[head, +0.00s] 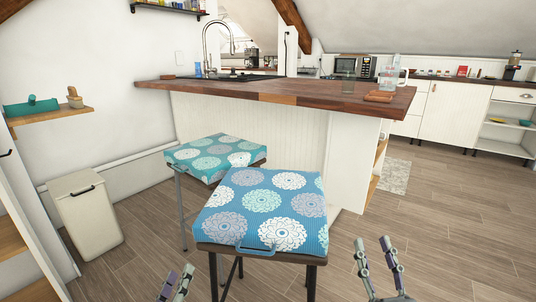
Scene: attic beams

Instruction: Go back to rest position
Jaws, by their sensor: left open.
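My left gripper (179,272) shows at the bottom edge, left of the near stool. Its fingers are apart and nothing shows between them. My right gripper (373,242) is at the bottom, right of the near stool. Its two fingers point up, spread apart with only floor visible between them. Both grippers appear clear of the stools in the picture. Most of both arms is outside the view.
A near stool (262,207) with a blue patterned cushion stands in front, and a teal-cushioned stool (214,155) behind it. A wood-topped kitchen island (275,97) stands beyond. A white bin (88,215) is at left. Open floor (450,230) lies at right.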

